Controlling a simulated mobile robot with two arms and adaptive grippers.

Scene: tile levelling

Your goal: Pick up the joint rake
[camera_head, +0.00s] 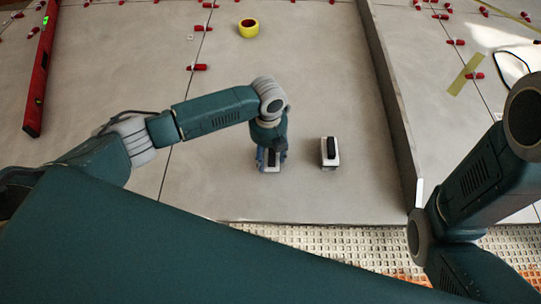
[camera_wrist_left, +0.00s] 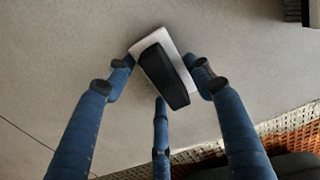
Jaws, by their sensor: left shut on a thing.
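The joint rake, which I take to be the white plate with a black block handle (camera_wrist_left: 165,75), lies between my left gripper's blue fingers in the left wrist view. In the head view its black top (camera_head: 273,158) shows under the wrist, partly hidden. My left gripper (camera_head: 271,165) is shut on it, low over the grey tile; the wrist view shows the fingertips (camera_wrist_left: 160,85) at its sides. I cannot tell whether it touches the tile. My right arm is at the right edge; its gripper is out of view.
A similar white block with a black handle (camera_head: 330,152) stands just right of the left gripper. A yellow tape roll (camera_head: 249,28), a red level (camera_head: 41,75) and several red clips lie around. A long upright tile edge (camera_head: 392,100) runs at right; a white-orange mesh (camera_head: 330,242) lies in front.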

